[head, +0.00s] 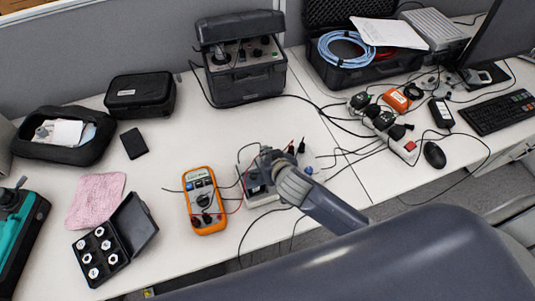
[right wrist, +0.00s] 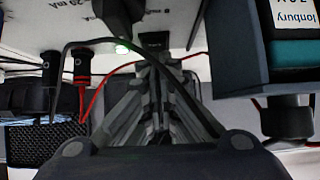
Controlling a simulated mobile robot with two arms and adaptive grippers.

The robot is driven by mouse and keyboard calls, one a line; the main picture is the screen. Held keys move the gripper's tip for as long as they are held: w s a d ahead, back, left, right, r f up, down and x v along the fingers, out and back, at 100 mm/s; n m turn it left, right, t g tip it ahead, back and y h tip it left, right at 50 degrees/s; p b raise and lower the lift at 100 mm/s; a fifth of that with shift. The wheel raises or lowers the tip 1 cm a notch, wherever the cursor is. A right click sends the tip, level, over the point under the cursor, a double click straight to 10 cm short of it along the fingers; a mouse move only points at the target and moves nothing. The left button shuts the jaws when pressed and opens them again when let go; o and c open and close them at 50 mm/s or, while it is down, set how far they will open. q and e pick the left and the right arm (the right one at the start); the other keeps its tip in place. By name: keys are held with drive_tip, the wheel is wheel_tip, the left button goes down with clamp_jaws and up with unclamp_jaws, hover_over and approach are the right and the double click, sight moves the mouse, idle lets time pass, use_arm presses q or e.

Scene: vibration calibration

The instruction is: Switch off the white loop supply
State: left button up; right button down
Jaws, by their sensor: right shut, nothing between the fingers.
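The white loop supply (head: 308,159) stands near the front middle of the table, partly hidden by my right gripper (head: 268,156). In the right wrist view its white panel (right wrist: 50,28) carries printed mA lettering, a lit green lamp (right wrist: 122,46) and a small black part (right wrist: 155,40), which looks like a switch. My right gripper (right wrist: 155,75) is shut and empty, its fingertips just below that black part. I cannot tell whether they touch it. A red-ringed plug (right wrist: 82,65) and a black plug sit at the left of the panel. My left gripper is not in view.
An orange multimeter (head: 204,200) lies left of the supply. A dark and teal device (right wrist: 285,60) is close on the right in the wrist view. A black cable (right wrist: 100,40) arches across the fingers. A power strip (head: 385,125) and cables lie to the right.

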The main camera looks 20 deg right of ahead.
drive_tip(key=shift+s+f, duration=0.1)
drive_tip(key=shift+s+f, duration=0.15)
drive_tip(key=shift+s, duration=0.65)
